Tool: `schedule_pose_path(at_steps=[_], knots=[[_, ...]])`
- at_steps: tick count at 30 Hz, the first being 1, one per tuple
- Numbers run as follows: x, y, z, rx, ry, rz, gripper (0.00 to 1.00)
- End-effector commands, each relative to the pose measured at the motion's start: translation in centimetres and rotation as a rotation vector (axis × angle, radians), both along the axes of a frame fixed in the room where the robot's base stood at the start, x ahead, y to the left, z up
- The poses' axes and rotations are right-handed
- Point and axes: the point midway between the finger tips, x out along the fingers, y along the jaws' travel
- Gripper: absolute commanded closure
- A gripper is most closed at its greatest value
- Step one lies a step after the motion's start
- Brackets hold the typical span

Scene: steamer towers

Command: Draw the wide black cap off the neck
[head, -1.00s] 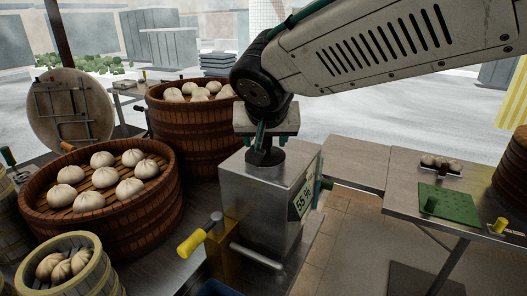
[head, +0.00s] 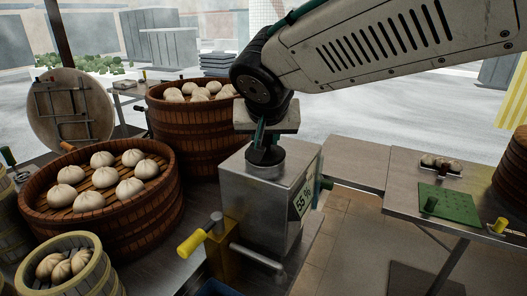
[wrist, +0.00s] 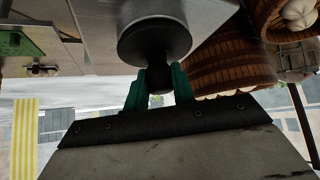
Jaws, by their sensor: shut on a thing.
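The wide black cap (head: 264,157) is at the metal neck (head: 265,171) on top of a steel box (head: 258,198) with a "55 %" label. In the head view the cap overlaps the neck's rim, and I cannot tell whether it is clear of it. My gripper (head: 263,136) is above the box and shut on the cap's narrow knob. In the wrist view the green fingers of my gripper (wrist: 158,86) are on both sides of the small dark knob, and the cap's broad dark disc (wrist: 155,42) is beyond them. The cap's underside is hidden.
Large wooden steamers with buns stand left of the box (head: 100,205) and behind it (head: 192,125). A yellow-handled lever (head: 193,243) sticks out at the box's front. A side table (head: 400,200) with a green board (head: 447,203) is at right. Open floor lies between.

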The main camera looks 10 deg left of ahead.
Motion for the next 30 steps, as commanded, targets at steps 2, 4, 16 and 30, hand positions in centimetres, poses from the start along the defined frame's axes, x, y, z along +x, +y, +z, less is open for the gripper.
schedule_pose_path(at_steps=[2, 4, 16, 30], knots=[[0.0, 0.0, 0.2, 0.0, -0.001, 0.0, 1.0], [0.0, 0.0, 0.4, 0.0, -0.001, 0.0, 1.0], [0.0, 0.0, 1.1, 0.001, -0.001, 0.001, 1.0], [0.0, 0.0, 1.5, 0.001, 0.0, 0.001, 1.0]])
